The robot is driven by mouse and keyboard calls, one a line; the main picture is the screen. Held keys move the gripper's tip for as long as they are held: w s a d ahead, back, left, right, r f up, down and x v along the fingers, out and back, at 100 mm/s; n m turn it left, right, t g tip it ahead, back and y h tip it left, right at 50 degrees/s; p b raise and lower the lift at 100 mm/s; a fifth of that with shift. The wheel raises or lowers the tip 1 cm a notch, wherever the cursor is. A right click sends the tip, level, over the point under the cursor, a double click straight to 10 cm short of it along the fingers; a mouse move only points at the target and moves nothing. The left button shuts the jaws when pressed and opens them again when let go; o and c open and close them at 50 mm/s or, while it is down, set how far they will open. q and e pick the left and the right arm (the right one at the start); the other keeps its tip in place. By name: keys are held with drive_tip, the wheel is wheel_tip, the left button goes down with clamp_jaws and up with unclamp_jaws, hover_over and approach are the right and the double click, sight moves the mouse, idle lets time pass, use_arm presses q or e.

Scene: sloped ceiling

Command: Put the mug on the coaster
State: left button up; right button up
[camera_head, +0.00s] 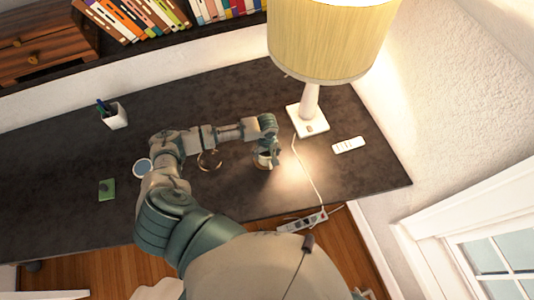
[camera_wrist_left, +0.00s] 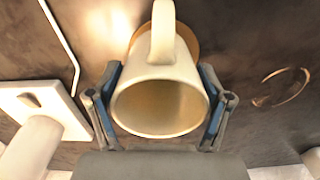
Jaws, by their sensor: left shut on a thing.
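A cream mug (camera_head: 263,160) is in my left gripper (camera_head: 270,146), near the lamp's base in the head view. In the left wrist view the mug (camera_wrist_left: 148,88) shows its open, empty mouth towards the camera, with its handle at the top. The two fingers of my left gripper (camera_wrist_left: 161,98) are shut against its sides. A brown round disc, seemingly the coaster (camera_wrist_left: 188,38), shows partly behind the mug; the mug hides the rest. I cannot tell whether the mug touches it. My right gripper is not in view.
A lamp base (camera_head: 308,121) with a cord, a remote (camera_head: 348,145) and a power strip (camera_head: 303,222) are to the right. A pen cup (camera_head: 115,117), blue disc (camera_head: 143,167), green item (camera_head: 106,189) and thin ring (camera_head: 209,160) are left on the dark desk (camera_head: 60,150).

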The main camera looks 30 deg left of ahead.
use_arm(q)
drive_tip(key=shift+a+f, duration=0.1)
drive_tip(key=shift+f, duration=0.25)
drive_tip(key=shift+a+f, duration=0.1)
drive_tip(key=shift+a, duration=0.35)
drive_tip(key=o, duration=1.3)
drive_tip(key=shift+a, duration=0.15)
drive_tip(key=shift+c, duration=0.2)
drive_tip(key=shift+o, duration=0.4)
drive_tip(key=shift+a, duration=0.1)
drive_tip(key=shift+d+r, duration=0.2)
drive_tip(key=shift+d, duration=0.3)
wheel_tip(320, 180, up, 4)
drive_tip(key=shift+w+d+r, duration=0.1)
drive_tip(key=shift+d+r, duration=0.05)
drive_tip(key=shift+r, duration=0.05)
wheel_tip(320, 180, up, 7)
drive_tip(key=shift+a, duration=0.2)
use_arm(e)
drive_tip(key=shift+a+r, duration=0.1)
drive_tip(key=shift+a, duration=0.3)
